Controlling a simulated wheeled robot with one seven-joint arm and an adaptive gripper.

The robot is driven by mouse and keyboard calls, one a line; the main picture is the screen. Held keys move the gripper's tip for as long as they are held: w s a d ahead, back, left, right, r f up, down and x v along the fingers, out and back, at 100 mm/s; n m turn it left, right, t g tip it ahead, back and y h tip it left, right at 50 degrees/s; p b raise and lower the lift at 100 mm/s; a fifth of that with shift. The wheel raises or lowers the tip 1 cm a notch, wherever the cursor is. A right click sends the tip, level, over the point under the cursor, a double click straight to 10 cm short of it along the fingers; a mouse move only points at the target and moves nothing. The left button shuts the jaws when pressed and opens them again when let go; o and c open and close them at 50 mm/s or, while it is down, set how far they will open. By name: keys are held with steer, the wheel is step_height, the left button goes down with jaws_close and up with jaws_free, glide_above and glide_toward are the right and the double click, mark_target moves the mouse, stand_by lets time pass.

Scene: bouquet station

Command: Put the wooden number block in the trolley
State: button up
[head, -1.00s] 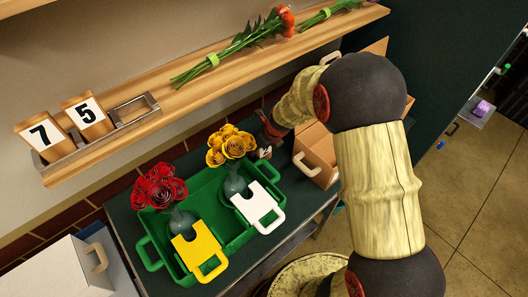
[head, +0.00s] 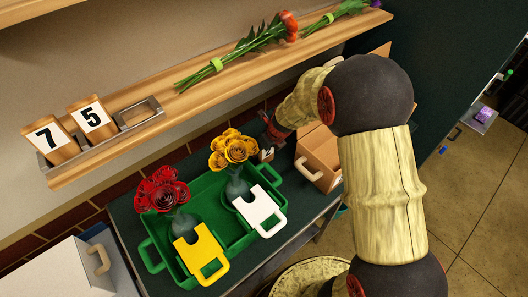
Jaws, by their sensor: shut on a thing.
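My gripper (head: 272,130) is red and reaches down from the upper right, just behind the yellow flowers. It is shut on a small wooden number block (head: 266,154) with a pale label; the digit is too small to be sure of. The block is beside the far right end of the green tray (head: 152,256). Whether it touches the surface below cannot be told. The dark green top (head: 130,224) carries the tray; I cannot tell whether this is the trolley's top. Two other wooden blocks, 7 (head: 50,141) and 5 (head: 92,117), stand in a metal holder (head: 138,113) on the shelf.
The tray holds red flowers (head: 162,189), yellow flowers (head: 233,150), a yellow tag (head: 200,252) and a white tag (head: 260,210). An open brown box (head: 318,160) stands to the right. Flower stems (head: 235,54) lie on the wooden shelf (head: 190,105). A white box (head: 50,275) is at lower left.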

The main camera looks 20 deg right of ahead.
step_height(320, 180, up, 9)
steer(key=p, duration=0.3)
steer(key=shift+f, duration=0.2)
stand_by(0.8)
